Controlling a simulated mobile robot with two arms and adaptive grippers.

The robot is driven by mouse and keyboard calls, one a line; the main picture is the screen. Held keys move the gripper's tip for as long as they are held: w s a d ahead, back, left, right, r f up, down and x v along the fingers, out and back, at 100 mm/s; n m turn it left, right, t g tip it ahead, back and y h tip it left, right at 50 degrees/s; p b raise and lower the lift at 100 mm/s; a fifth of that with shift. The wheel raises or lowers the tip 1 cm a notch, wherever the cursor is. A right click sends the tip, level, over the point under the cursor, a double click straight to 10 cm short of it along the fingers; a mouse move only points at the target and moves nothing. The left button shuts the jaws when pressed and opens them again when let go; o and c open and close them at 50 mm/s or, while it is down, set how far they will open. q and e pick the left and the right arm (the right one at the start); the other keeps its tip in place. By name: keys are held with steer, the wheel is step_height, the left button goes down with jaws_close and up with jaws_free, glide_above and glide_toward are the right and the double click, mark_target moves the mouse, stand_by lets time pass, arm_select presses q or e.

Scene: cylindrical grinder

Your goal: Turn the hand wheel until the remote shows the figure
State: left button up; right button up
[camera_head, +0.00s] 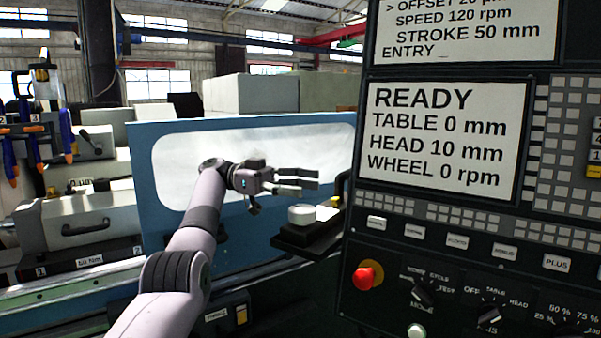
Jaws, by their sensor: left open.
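My left gripper (312,181) is open, its fingers pointing right, in front of the blue machine door. It appears empty. A white round piece (302,214) sits on a dark shelf (300,240) just below the fingers, apart from them as far as I can tell. I cannot tell whether it is the hand wheel or part of the remote. The control panel screen (445,135) reads READY, TABLE 0 mm, HEAD 10 mm, WHEEL 0 rpm. A selector knob (490,316) marked OFF, TABLE and HEAD is on the panel below. My right gripper is out of view.
The control panel fills the right side, with a red stop button (366,277) near its left edge. A blue door (140,170) with a pale window stands behind my arm. A grey workhead (85,225) is at the left. Pliers-like blue tools (67,132) hang there.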

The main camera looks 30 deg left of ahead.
mark_target(300, 207)
arm_select(q)
steer(key=shift+r, duration=2)
